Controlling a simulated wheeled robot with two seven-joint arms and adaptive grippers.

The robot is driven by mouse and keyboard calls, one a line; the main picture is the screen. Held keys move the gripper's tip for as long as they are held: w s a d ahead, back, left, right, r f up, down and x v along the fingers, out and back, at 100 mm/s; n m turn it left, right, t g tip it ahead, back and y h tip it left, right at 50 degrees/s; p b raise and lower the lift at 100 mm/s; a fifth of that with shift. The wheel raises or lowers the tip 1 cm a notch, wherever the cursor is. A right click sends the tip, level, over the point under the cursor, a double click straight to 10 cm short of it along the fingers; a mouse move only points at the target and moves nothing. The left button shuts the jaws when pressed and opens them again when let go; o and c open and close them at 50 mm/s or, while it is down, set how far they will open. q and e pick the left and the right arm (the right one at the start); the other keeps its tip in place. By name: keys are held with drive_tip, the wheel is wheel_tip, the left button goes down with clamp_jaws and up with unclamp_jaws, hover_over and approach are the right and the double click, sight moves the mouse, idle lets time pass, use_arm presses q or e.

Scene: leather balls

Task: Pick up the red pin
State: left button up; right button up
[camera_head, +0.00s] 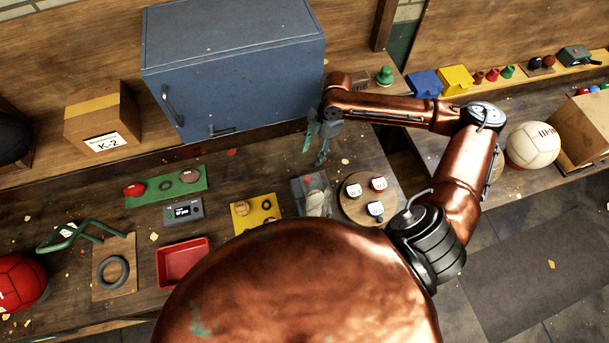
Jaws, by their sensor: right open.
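My right gripper (314,150) is open and empty, pointing down over the bench in front of the blue cabinet. It is up and left of the round board and apart from the red-topped piece. My left gripper is not in view.
A clear box (313,196) and yellow tray (257,214) stand left of the round board. A blue cabinet (235,65) stands behind my gripper. A green pin (384,75) is at the back. Red cone-like pieces (478,76) stand on the right shelf.

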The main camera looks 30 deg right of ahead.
drive_tip(key=shift+w+d+f+b+x, duration=0.15)
drive_tip(key=shift+d+b+x, duration=0.3)
drive_tip(key=shift+b+x, duration=1.4)
drive_tip(key=shift+w+d+f+b+x, duration=0.2)
drive_tip(key=shift+d+b+x, duration=0.25)
drive_tip(key=shift+b+x, duration=1.35)
drive_tip(key=shift+w+d+f+b+x, duration=0.15)
drive_tip(key=shift+d+b+x, duration=0.3)
drive_tip(key=shift+b+x, duration=1.4)
drive_tip(key=p+x, duration=0.1)
drive_tip(key=x, duration=0.1)
drive_tip(key=p+x, duration=0.2)
drive_tip(key=x, duration=0.1)
drive_tip(key=shift+s+d+f, duration=0.15)
drive_tip(key=shift+s+f, duration=0.2)
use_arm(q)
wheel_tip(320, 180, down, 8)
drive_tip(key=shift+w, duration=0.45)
use_arm(e)
drive_tip(key=shift+f, duration=0.45)
clamp_jaws()
